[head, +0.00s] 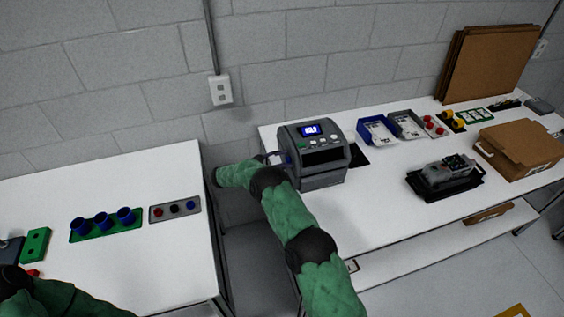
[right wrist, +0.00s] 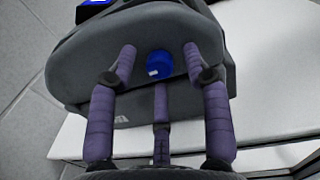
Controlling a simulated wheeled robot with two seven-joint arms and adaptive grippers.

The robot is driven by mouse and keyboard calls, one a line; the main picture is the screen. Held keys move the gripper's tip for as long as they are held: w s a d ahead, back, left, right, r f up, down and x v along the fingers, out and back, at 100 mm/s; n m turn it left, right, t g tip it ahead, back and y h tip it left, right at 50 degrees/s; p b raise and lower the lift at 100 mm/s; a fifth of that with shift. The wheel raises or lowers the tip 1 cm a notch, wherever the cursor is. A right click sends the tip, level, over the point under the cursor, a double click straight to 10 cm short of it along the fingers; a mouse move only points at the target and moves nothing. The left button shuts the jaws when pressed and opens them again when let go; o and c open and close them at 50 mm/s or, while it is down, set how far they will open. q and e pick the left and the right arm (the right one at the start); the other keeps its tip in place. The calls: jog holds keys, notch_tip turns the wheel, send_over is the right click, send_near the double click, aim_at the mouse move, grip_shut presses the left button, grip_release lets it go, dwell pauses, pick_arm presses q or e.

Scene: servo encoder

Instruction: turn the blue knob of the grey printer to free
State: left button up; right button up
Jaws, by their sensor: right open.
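The grey printer (head: 318,158) stands at the left end of the right-hand white table, its small blue screen lit. In the right wrist view, the blue knob (right wrist: 159,65) with a small white mark sits on the printer's grey side (right wrist: 92,66). My right gripper (head: 277,158) is at the printer's left side. In the right wrist view its purple fingers (right wrist: 160,60) are open, one left of the knob, one right and one below. I see no clear contact with the knob. In the head view, I cannot make out the knob behind the gripper. My left gripper is out of view.
A gap separates the left table (head: 110,172) from the right table (head: 385,205). The left table holds a green rack with blue cups (head: 103,222) and a grey button panel (head: 175,209).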

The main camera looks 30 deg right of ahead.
grip_shut()
jog(key=shift+f+m+g+b, duration=0.15)
jog(key=shift+m+g+b, duration=0.25)
jog(key=shift+m+b, duration=6.65)
jog(key=shift+m, duration=0.25)
